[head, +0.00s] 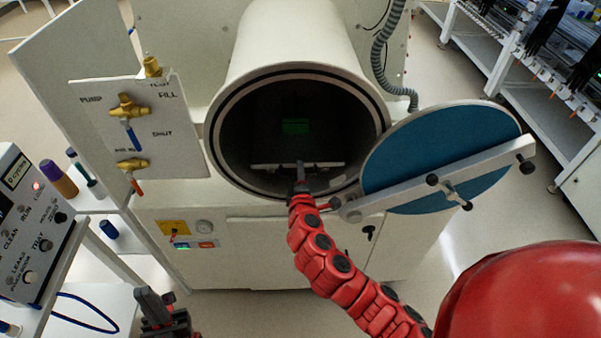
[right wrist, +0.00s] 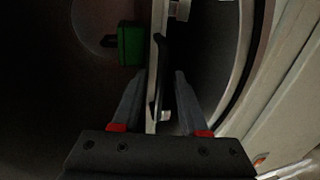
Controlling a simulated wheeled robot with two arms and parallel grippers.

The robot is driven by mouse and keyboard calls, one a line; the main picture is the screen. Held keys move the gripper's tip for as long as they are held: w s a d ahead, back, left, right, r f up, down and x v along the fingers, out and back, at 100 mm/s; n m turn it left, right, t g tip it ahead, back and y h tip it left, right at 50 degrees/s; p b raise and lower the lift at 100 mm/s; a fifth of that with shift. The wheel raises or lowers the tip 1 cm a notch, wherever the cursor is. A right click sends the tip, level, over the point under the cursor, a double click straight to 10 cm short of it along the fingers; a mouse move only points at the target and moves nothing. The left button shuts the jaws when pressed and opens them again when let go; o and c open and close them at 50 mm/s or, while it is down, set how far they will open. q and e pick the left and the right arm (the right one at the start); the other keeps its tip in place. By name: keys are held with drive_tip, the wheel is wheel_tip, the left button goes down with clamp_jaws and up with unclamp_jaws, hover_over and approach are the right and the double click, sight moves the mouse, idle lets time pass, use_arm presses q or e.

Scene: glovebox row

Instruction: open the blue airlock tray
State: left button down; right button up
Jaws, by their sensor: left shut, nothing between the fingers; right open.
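The airlock is a white cylinder with its round mouth (head: 214,150) open, and its round door (head: 430,150) with a blue face is swung out to the right. Inside the dark chamber, a pale tray front (head: 265,167) lies across the lower part; no blue shows on it. In the right wrist view, the pale tray edge (right wrist: 155,60) carries a dark bar-like handle (right wrist: 162,65). My right gripper (head: 301,172) reaches into the mouth at the tray front. Its open fingers (right wrist: 160,88) stand on either side of the handle; contact is unclear. My left gripper (head: 152,296) is shut and empty at bottom left.
A green block (head: 295,126) sits deeper inside the chamber. A valve panel (head: 135,130) stands left of the mouth. A control box (head: 35,230) and bottles (head: 60,181) are at far left. The door's crossbar (head: 465,185) juts out right of my right arm.

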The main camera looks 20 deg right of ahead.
clamp_jaws()
idle(1.4)
